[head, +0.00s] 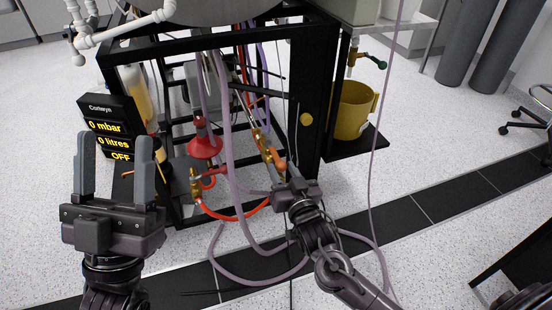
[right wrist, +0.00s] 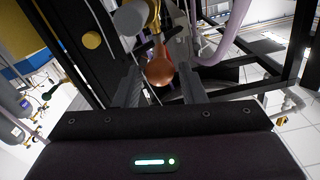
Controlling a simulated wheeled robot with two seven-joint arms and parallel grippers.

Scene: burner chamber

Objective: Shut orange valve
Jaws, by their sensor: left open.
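The orange valve handle (head: 280,158) is a small rounded lever on brass pipework (head: 262,140) at the front of the black frame. My right gripper (head: 284,172) is just in front of it. In the right wrist view the orange valve handle (right wrist: 160,70) lies between the two spread fingers of the right gripper (right wrist: 160,82), with a gap visible on either side. Contact with the handle cannot be made out. My left gripper (head: 116,142) is open and empty, its fingers upright in front of the display box.
A display box (head: 106,125) reads 0 mbar, 0 litres, OFF. A red conical part (head: 204,140) stands left of the valve. Purple hoses (head: 228,160) and an orange-red hose (head: 240,216) loop around it. A yellow bucket (head: 354,112) stands at right.

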